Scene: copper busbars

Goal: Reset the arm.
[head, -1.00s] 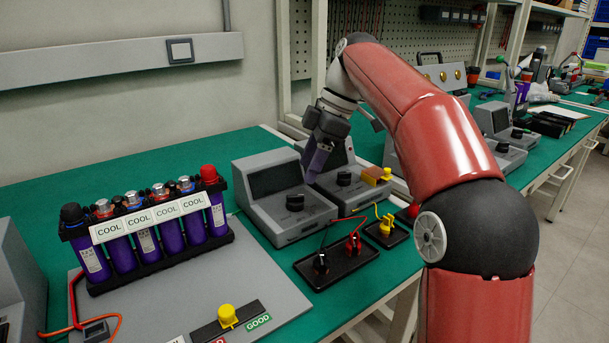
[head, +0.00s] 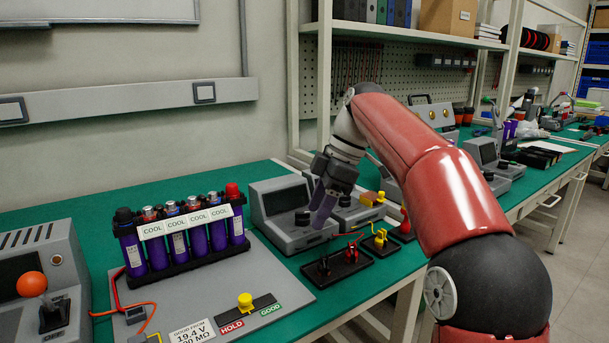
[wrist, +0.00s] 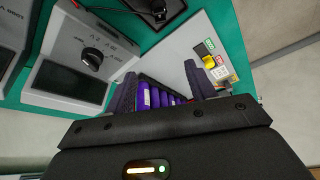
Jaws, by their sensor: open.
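My red arm (head: 405,130) reaches in from the right over the green bench. My gripper (head: 322,208) points downward in front of the grey meter boxes in the head view. In the wrist view my gripper (wrist: 160,85) has its two dark fingers spread apart with nothing held between them. Beyond the fingers, the purple cell pack (wrist: 155,97) shows in the gap, some distance away. In the head view the purple cell pack (head: 185,245) stands upright on the grey board, apart from my gripper, with several COOL labels.
A grey meter box (head: 285,215) stands just behind my gripper. Black terminal blocks (head: 335,265) with red and yellow leads lie in front of it. A yellow knob (head: 245,300) sits on a HOLD/GOOD slider. A grey box with an orange-balled lever (head: 32,285) stands at left.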

